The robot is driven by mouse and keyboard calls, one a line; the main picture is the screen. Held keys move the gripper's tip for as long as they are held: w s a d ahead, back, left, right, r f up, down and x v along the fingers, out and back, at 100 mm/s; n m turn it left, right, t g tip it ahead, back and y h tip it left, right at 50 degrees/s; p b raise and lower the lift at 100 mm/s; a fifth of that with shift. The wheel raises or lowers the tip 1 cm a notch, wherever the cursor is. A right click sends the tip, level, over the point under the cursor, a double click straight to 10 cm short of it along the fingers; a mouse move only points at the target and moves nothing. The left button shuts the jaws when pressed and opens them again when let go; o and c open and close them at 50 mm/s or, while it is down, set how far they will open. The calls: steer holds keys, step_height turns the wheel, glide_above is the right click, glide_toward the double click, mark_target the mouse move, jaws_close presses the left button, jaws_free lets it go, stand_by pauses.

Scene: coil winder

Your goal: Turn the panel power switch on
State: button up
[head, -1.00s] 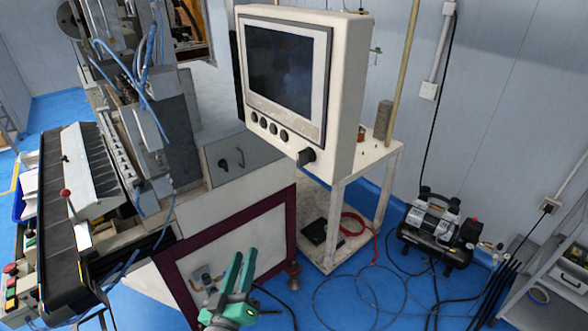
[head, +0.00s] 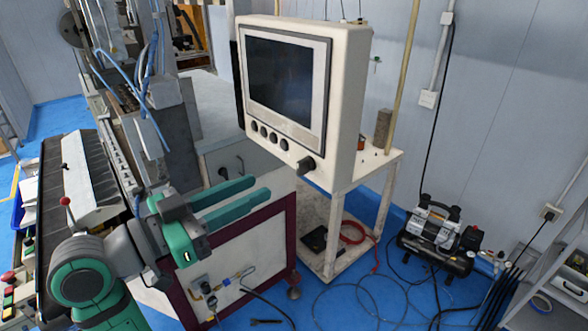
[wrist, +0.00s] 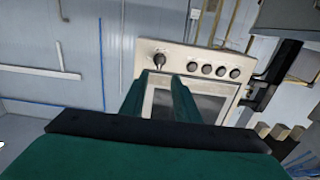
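The white control panel (head: 346,100) hangs beside the machine, with a dark screen and a row of small black knobs below it. A larger black rotary knob (head: 306,165), which I take for the power switch, sticks out at the panel's lower right corner. My gripper (head: 263,187) points right, to the left of this knob and a little below it, with its green fingers apart and empty. In the upside-down wrist view, the knob (wrist: 158,60) shows just past the gap between the fingertips (wrist: 160,75), not touched. I cannot read its setting.
The grey-white machine cabinet (head: 250,225) with a dark red frame stands below my gripper. A white stand (head: 345,181) is behind the panel. A black compressor (head: 440,238) sits on the blue floor at right, with loose cables around it.

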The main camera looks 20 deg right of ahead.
mark_target(298, 168)
steer(key=x, duration=1)
steer(key=shift+w+d, duration=0.1)
steer(key=shift+d, duration=0.25)
steer(key=shift+c, duration=0.6)
jaws_close()
